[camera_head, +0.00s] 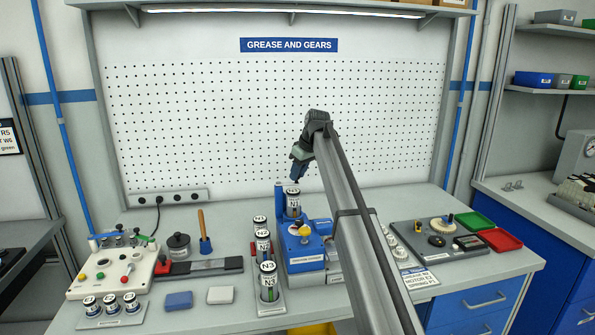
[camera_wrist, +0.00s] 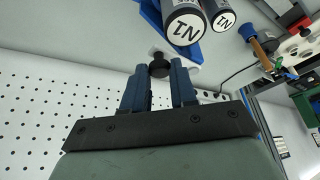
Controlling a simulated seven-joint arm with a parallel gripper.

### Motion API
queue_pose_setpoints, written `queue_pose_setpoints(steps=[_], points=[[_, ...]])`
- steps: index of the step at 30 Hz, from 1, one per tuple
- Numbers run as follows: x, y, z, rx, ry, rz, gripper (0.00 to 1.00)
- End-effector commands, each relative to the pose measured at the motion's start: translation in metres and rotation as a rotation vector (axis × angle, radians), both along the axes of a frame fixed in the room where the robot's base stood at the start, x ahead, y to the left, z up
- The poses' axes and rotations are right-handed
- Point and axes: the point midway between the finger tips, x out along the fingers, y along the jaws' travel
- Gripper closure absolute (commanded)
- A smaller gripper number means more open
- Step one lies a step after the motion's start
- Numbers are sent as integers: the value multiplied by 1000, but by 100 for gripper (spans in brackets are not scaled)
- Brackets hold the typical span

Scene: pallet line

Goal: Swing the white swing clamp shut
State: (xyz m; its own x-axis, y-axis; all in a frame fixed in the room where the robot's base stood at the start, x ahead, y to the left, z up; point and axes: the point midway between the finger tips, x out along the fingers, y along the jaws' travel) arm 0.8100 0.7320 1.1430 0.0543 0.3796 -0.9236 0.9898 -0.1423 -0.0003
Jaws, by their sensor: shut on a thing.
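My gripper (camera_head: 297,176) points down just above the blue fixture (camera_head: 305,247) on the bench. In the wrist view my gripper (camera_wrist: 159,68) has its two blue fingers on either side of a round black knob (camera_wrist: 160,67), shut on it. A small white part, seemingly the white swing clamp (camera_wrist: 157,51), shows at the knob beside the blue fixture. Most of the clamp is hidden, and its angle cannot be told. A can marked N1 (camera_head: 292,203) stands upright in the fixture; it also shows close to the fingers in the wrist view (camera_wrist: 184,22).
A white control board (camera_head: 115,270) is further left. A grey tray of parts (camera_head: 438,240) and green and red bins (camera_head: 500,239) lie to the right. The pegboard (camera_head: 240,120) rises behind.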

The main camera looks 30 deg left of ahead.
Motion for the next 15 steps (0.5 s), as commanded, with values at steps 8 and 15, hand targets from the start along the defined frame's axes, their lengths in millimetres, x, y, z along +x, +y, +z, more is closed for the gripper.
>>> queue_pose_setpoints(steps=[8,15], points=[[-19,-9,0,-1,-2,-256,100],[-31,-11,0,-1,-2,-449,100]])
